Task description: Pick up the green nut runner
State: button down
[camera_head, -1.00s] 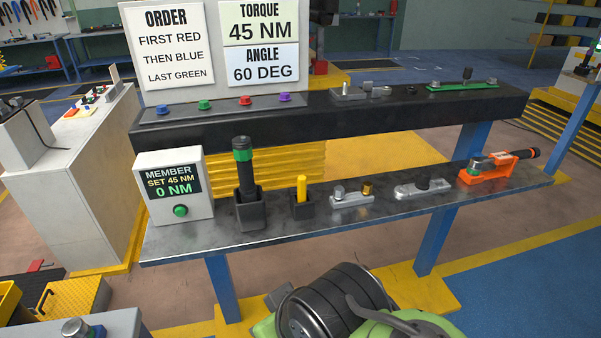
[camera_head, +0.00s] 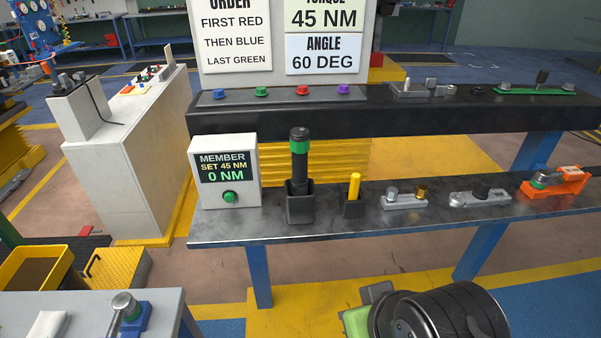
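The green nut runner (camera_head: 299,148) is a black upright tool with a green band below its top. It stands in a black square holder (camera_head: 300,207) on the lower dark metal shelf (camera_head: 330,228). The holder hides its lower end. My gripper is not in view, and nothing is seen touching the tool.
A white readout box (camera_head: 225,172) stands close left of the tool, and a small holder with a yellow peg (camera_head: 354,187) stands close right. Metal parts and an orange cradle (camera_head: 552,187) lie farther right. The upper black ledge (camera_head: 400,118) runs behind.

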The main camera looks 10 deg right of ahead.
aim_at(299, 138)
jog(key=z, duration=1.9)
jog(key=u, duration=1.9)
jog(key=i+j+u, duration=0.15)
jog(key=u, duration=0.3)
jog(key=i+u, duration=0.4)
jog(key=k+j, duration=0.05)
jog(key=k, duration=0.05)
